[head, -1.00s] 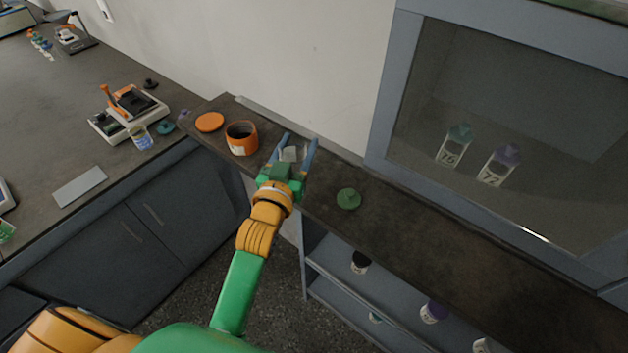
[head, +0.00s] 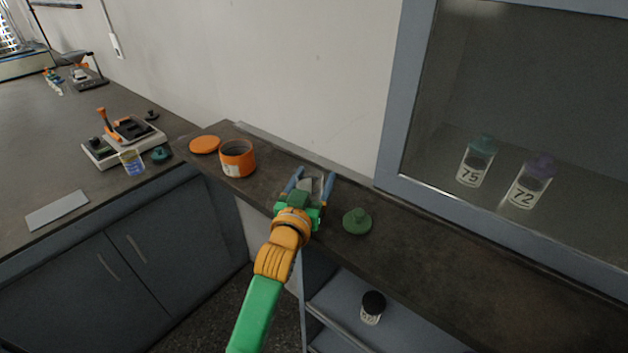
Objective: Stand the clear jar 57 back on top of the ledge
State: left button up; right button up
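My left gripper (head: 311,183) is over the dark ledge (head: 430,240), to the left of a green knobbed lid (head: 357,221). Its two blue-grey fingers stand on either side of a small clear, greyish jar (head: 313,186), which it holds. No number can be read on this jar. The gripper body hides its lower part, so I cannot tell whether its base touches the ledge. The green lid lies flat on the ledge. My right gripper is not in view.
An orange pot (head: 238,160) and an orange lid (head: 205,145) are on the ledge's left end. Jars 75 (head: 474,168) and 72 (head: 526,190) stand behind glass. A black-capped jar (head: 372,308) is on the shelf below. The ledge right of the green lid is clear.

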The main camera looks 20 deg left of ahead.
pick_arm(q)
jog(key=shift+o, duration=0.7)
jog(key=shift+r, duration=0.1)
jog(key=shift+s, duration=0.2)
jog(key=s, duration=1.1)
jog(key=shift+s+d, duration=0.25)
jog(key=shift+s, duration=0.05)
